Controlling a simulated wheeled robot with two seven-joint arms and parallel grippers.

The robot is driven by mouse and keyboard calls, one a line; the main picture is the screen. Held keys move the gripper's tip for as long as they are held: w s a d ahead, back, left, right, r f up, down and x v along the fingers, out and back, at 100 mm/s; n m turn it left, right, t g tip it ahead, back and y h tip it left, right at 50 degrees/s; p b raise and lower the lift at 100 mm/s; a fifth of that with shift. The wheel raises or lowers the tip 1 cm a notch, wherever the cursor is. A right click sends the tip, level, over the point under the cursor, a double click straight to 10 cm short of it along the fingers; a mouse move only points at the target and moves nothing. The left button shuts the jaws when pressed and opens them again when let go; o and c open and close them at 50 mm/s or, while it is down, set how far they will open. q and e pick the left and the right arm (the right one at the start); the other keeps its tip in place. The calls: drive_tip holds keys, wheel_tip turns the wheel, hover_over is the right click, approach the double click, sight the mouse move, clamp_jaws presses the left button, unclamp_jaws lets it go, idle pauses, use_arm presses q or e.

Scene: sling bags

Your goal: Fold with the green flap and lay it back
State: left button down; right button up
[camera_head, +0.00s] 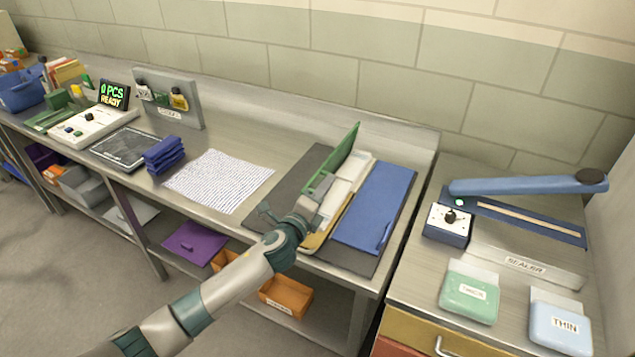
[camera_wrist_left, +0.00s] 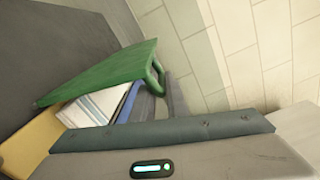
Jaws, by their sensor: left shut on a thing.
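The green flap (camera_head: 345,153) stands tilted steeply up along the left side of a folding board. In the left wrist view the flap (camera_wrist_left: 100,78) shows with a green loop handle (camera_wrist_left: 157,75) on its edge. My left gripper (camera_head: 317,192) is at the near end of the flap and shut on it; its fingertips are mostly hidden. Beside the flap lie a white folded piece (camera_head: 342,190), a yellow flap (camera_head: 322,232) at the front and the blue flap (camera_head: 378,200) lying flat on the right. My right gripper is not in view.
The board rests on a dark grey mat (camera_head: 290,182). To its left are a patterned white cloth (camera_head: 218,180) and a folded blue stack (camera_head: 164,155). A sealer (camera_head: 525,210) stands on the right counter, with green (camera_head: 470,292) and blue (camera_head: 560,325) packs in front.

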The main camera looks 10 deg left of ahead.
use_arm(q)
drive_tip(key=shift+d+r, duration=0.25)
drive_tip(key=shift+d, duration=0.1)
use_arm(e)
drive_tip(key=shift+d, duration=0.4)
